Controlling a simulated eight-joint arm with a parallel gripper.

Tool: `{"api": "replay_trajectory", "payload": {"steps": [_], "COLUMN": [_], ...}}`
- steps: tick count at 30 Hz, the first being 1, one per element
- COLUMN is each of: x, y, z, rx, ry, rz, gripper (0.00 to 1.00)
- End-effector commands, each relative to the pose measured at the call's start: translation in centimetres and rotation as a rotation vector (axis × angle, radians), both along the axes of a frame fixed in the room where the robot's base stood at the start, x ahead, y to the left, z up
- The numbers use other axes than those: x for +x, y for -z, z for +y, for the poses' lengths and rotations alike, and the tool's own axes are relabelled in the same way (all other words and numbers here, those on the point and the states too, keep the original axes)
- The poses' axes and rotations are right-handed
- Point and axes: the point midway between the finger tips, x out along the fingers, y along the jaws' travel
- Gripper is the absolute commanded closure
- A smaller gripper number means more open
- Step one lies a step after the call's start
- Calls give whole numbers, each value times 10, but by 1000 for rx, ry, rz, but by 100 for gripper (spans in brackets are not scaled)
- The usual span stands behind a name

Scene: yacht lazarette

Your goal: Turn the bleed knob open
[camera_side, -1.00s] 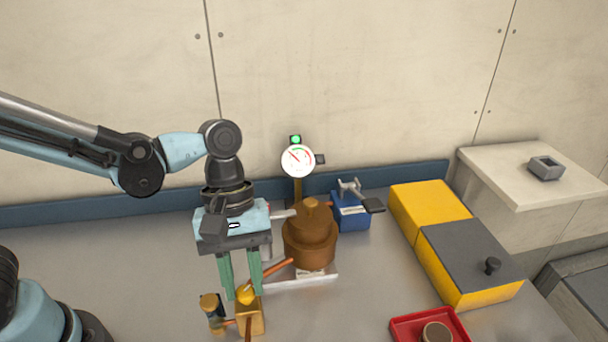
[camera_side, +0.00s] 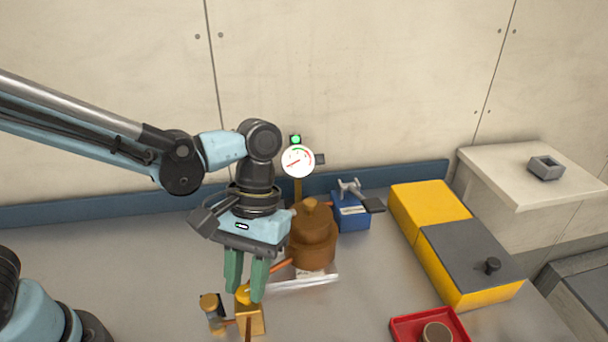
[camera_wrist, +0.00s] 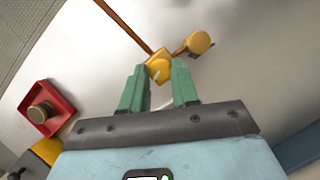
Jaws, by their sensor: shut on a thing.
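The bleed knob is a small yellow knob (camera_side: 243,290) on top of a brass block (camera_side: 250,320) at the bottom of the side view. In the wrist view the knob (camera_wrist: 157,67) lies between my green fingertips, with a pale mark on it. My gripper (camera_side: 246,295) points down and is shut on the knob; the fingers partly hide it in the side view. In the wrist view my gripper (camera_wrist: 158,82) has one finger on each side. A round gauge (camera_side: 298,161) stands behind, its red needle pointing lower left, under a lit green lamp (camera_side: 296,140).
A brown vessel (camera_side: 314,240) stands right of my gripper, joined by copper pipe to the block. A brass-capped fitting (camera_side: 210,301) is left of the block. A blue box (camera_side: 351,212), yellow boxes (camera_side: 430,208) and a red tray (camera_side: 400,323) lie further right.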

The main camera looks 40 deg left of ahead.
Motion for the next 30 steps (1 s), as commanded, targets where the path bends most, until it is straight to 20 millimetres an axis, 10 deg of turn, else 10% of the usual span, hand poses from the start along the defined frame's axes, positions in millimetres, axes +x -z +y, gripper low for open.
{"api": "replay_trajectory", "payload": {"steps": [12,13,18,30], "x": [0,0,0,3], "y": [0,0,0,-6], "z": [0,0,0,1], "rx": [2,2,1,1], "ry": [5,5,5,4], "rz": [-2,-2,-1,-1], "gripper": [100,68,45,45]}}
